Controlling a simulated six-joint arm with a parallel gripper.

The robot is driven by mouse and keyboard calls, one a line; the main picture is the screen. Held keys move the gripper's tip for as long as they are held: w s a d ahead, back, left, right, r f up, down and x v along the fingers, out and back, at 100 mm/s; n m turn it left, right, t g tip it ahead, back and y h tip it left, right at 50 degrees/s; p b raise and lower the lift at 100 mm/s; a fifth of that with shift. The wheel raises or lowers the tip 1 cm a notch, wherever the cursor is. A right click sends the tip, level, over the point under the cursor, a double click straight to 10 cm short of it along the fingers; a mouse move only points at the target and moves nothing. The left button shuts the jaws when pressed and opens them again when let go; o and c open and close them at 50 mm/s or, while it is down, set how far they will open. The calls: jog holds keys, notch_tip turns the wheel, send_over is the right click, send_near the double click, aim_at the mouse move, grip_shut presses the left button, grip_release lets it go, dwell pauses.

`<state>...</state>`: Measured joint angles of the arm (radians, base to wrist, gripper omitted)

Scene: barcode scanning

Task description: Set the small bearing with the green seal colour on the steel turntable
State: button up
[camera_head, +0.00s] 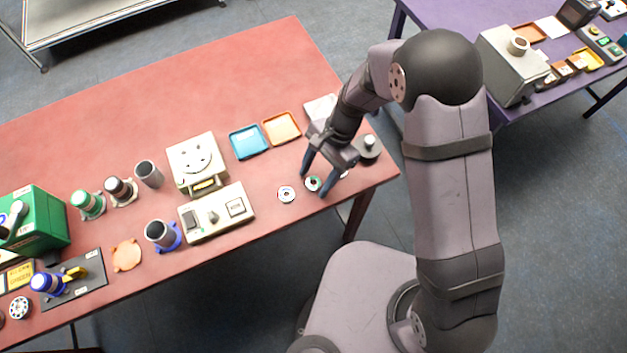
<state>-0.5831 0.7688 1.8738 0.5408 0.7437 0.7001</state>
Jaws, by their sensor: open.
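A small ring-shaped bearing with a green seal (312,184) lies on the red table near its front right edge. My gripper (314,186) points down over it, with its two blue fingers apart, one on each side of the bearing. I cannot tell whether the fingers touch it. A second small bearing (286,194), pale with a dark centre, lies just to the left. A pale box with a round, marked top face (197,157) stands left of centre; I cannot tell for sure if this is the steel turntable. Small pale parts right of my gripper are partly hidden.
A control box (217,213) stands in front of the pale box. Blue (248,142) and orange (281,128) trays lie behind my gripper. A grey knobbed device (367,148) stands close right. Cups and a green machine (35,220) fill the left. The table's back is clear.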

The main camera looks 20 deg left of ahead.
aim_at(316, 181)
jog(key=c, duration=1.3)
jog(key=shift+r, duration=0.1)
notch_tip(316, 181, up, 10)
jog(key=shift+f+b, duration=0.1)
jog(key=shift+b, duration=0.75)
